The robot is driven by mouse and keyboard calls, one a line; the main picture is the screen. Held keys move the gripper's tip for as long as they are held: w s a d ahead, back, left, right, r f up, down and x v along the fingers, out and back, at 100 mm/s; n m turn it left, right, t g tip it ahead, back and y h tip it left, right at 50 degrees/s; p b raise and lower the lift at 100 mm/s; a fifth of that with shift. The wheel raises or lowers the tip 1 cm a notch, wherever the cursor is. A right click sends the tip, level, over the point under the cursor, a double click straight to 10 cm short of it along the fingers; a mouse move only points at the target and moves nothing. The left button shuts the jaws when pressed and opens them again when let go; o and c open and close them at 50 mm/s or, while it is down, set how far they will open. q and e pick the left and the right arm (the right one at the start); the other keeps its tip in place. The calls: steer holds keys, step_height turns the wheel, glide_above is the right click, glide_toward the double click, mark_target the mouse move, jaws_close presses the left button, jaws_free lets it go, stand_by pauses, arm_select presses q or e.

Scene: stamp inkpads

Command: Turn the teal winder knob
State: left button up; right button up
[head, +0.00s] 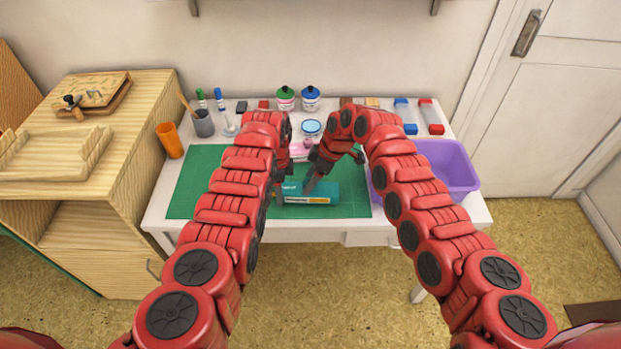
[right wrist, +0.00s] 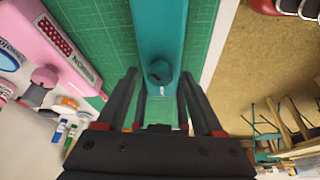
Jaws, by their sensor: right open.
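The teal box (head: 325,192) lies on the green mat at the front of the table, with a yellow and white label on its front side. In the right wrist view the teal winder knob (right wrist: 158,72) sits on the box near its end, beside a small white mark. My right gripper (right wrist: 162,112) is open, its fingers on either side of the knob's line and apart from it. In the head view my right gripper (head: 309,185) is over the box's left part. My left gripper (head: 279,192) is at the box's left end, mostly hidden by its arm.
The green mat (head: 195,185) has free room at left. A purple bin (head: 455,165) stands at right. Jars, a pen cup (head: 203,124) and an orange cup (head: 169,140) stand around the mat.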

jaws_close()
stand_by(0.3)
